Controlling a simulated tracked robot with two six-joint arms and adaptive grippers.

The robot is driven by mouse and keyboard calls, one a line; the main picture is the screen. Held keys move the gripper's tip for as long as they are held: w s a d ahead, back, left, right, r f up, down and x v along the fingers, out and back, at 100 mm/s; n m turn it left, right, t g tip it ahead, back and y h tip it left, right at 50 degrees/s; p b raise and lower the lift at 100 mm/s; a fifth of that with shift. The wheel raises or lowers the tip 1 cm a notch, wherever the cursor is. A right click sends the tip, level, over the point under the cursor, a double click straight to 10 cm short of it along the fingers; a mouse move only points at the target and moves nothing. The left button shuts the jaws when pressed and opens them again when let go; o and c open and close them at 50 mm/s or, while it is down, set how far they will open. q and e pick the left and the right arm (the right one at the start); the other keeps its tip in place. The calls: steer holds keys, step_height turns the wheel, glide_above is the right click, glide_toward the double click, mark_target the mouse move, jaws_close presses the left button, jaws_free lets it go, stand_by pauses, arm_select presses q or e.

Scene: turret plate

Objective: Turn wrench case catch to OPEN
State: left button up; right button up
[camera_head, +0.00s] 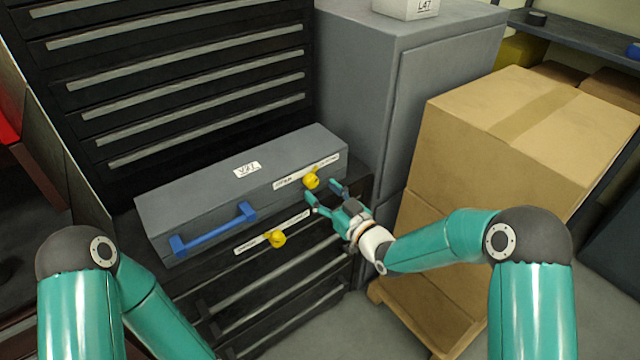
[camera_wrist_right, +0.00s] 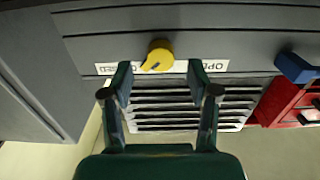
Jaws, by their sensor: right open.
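The grey case (camera_head: 190,205) with a blue handle (camera_head: 213,232) sits on a dark drawer unit. Its yellow catch (camera_head: 311,181) is on the front, right of the handle, over a white label. In the right wrist view the catch (camera_wrist_right: 158,55) shows with OPEN upside down on the right of the label; the catch's tip points down-left, away from OPEN. My right gripper (camera_head: 324,196) is open and empty, close in front of the catch. Its fingers (camera_wrist_right: 162,80) show apart, either side of the catch in the picture; contact is not visible. My left gripper is out of view.
A second yellow catch (camera_head: 278,239) with its own label is lower, on the drawer unit (camera_head: 260,310). Stacked cardboard boxes (camera_head: 520,130) stand to the right, near my right arm. A grey cabinet (camera_head: 360,90) stands behind, beside a tall drawer chest (camera_head: 180,90).

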mark_target(311, 181)
steer(key=shift+x, duration=1.4)
steer(key=shift+c, duration=0.2)
steer(key=c, duration=1.1)
steer(key=shift+d, duration=0.2)
jaws_close()
steer(key=shift+a+f+b, duration=0.1)
steer(key=shift+b, duration=0.35)
steer(key=n+b, duration=0.2)
steer(key=b, duration=0.3)
steer(key=n+b, duration=0.3)
steer(key=b, duration=0.2)
steer(key=n+b, duration=0.2)
steer(key=b, duration=0.4)
steer(key=shift+f+n, duration=0.25)
steer(key=shift+n, duration=0.15)
steer(key=n+b, duration=0.7)
steer(key=b, duration=0.2)
steer(key=shift+r, duration=0.2)
steer(key=shift+r+n+b, duration=0.1)
steer(key=shift+n+b, duration=1.2)
steer(key=shift+n, duration=0.4)
